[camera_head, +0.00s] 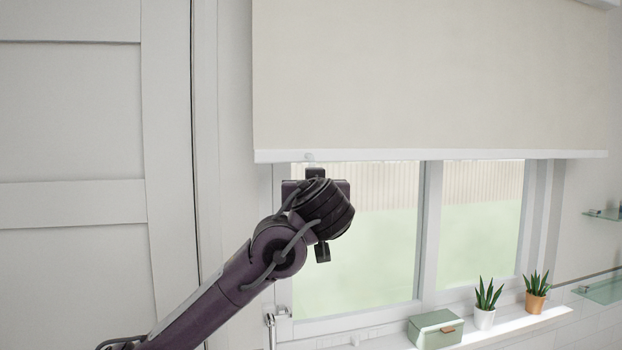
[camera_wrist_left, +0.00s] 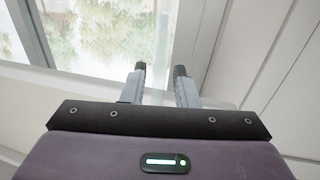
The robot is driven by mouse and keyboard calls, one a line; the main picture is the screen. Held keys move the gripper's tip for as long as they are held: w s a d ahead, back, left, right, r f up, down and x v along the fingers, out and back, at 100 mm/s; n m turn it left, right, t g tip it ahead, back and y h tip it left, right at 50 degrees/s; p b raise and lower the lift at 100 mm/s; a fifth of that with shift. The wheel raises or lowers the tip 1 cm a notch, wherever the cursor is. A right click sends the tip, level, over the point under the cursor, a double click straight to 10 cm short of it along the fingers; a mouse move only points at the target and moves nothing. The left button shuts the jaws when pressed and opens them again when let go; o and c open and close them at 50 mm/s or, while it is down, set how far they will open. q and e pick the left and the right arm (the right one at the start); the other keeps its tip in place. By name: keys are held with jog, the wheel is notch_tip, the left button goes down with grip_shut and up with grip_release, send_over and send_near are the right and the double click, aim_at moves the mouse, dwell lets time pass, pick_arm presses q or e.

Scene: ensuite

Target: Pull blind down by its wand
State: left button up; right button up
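The cream roller blind (camera_head: 430,75) hangs over the upper part of the window, with its white bottom bar (camera_head: 430,154) straight and level. A small pale fitting (camera_head: 309,157) sits at the bar's left end. My left gripper (camera_wrist_left: 159,72) is raised just below that end; its wrist hides its fingers in the head view. In the left wrist view its two fingers stand apart. A pale, see-through strip, perhaps the wand (camera_wrist_left: 159,45), runs between or behind them; contact cannot be told. My right gripper is not in view.
A white panelled door (camera_head: 75,130) stands at the left. On the sill (camera_head: 515,325) are a green box (camera_head: 435,329) and two potted plants (camera_head: 484,318) (camera_head: 536,305). Glass shelves (camera_head: 603,290) are at the far right. A handle (camera_head: 271,320) shows at the window's lower left.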

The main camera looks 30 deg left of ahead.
pick_arm(q)
jog(key=shift+w+a, duration=0.1)
jog(key=shift+w, duration=0.1)
jog(key=shift+c, duration=0.4)
grip_shut()
jog(key=shift+f, duration=0.1)
